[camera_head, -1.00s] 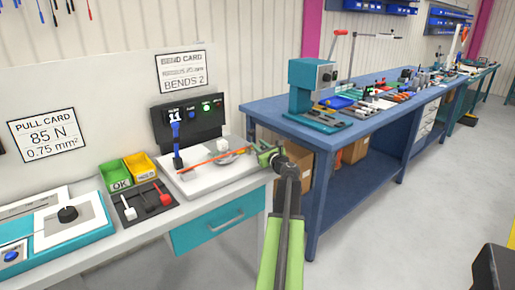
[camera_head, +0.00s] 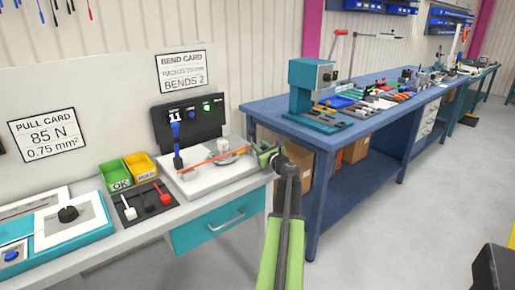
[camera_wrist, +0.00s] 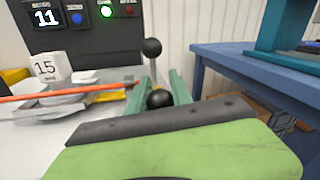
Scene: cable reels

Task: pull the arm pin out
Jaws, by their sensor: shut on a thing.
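My gripper (camera_head: 266,157) is at the right end of the white bend-test plate (camera_head: 205,178). In the wrist view its green fingers (camera_wrist: 158,88) are closed around a round black knob (camera_wrist: 160,98), which I take to be the arm pin. The pin's shaft is hidden below the knob and by my gripper. A second black ball on a thin upright rod (camera_wrist: 151,47) stands just beyond the fingers. An orange-red rod or cable (camera_head: 212,157) runs across the plate towards the gripper. It also shows at the left in the wrist view (camera_wrist: 60,93).
A white block marked 15 (camera_wrist: 50,67) stands on the plate. Behind it is a black panel (camera_head: 190,120) reading 11 with a green light. Green (camera_head: 115,176) and yellow (camera_head: 141,168) bins sit to the left. A blue bench (camera_head: 330,135) stands close on the right.

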